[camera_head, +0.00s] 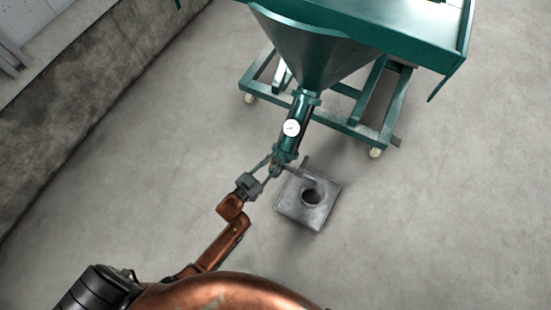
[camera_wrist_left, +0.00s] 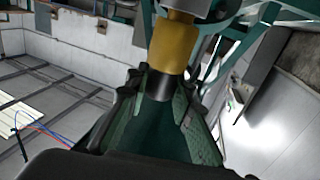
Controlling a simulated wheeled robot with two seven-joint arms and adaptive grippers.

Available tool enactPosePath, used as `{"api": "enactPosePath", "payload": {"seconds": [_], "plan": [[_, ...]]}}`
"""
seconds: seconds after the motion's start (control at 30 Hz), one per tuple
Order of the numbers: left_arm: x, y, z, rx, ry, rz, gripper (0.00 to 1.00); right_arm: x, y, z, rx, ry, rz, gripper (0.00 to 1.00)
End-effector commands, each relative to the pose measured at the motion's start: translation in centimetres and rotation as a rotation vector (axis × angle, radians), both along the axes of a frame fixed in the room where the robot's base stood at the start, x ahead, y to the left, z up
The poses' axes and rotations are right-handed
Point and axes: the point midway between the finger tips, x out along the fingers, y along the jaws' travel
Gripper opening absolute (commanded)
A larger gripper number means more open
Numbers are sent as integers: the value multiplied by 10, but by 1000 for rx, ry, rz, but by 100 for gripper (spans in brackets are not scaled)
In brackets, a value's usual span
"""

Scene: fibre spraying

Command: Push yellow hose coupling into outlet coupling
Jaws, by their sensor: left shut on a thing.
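The yellow hose coupling (camera_wrist_left: 175,44) shows at the top middle of the left wrist view, with a black collar (camera_wrist_left: 158,86) on its near end. My left gripper (camera_wrist_left: 157,88) is shut around this near end, one finger on each side. The grey outlet coupling (camera_wrist_left: 200,8) is at the top edge, right against the far end of the yellow coupling; whether it is fully seated I cannot tell. In the head view my left gripper (camera_head: 270,172) is at the lower end of the teal pump pipe (camera_head: 293,128), where the couplings are too small to make out. My right gripper is out of view.
The teal machine with its hopper (camera_head: 312,55) stands on a wheeled frame (camera_head: 340,125). A grey square metal block with a round hole (camera_head: 320,213) lies on the floor just right of my gripper. A concrete wall (camera_head: 110,70) runs along the left. The floor at right is clear.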

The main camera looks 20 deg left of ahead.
Motion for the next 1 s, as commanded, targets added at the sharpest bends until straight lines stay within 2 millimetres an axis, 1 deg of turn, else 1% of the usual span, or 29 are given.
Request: {"api": "enactPosePath", "payload": {"seconds": [0.33, 0.37, 0.63, 0.9, 1.0], "plan": [[0, 0, -9, -1, 0, 0, 0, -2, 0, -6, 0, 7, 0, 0], [0, 0, -8, -1, 0, 0, 23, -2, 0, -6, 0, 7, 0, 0], [0, 0, -8, -1, 0, 0, 41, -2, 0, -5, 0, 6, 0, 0], [-1, 0, -9, 0, 2, 1, 42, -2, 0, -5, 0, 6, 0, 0], [-6, 2, -9, 0, 3, 1, 42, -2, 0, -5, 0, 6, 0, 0]]}}
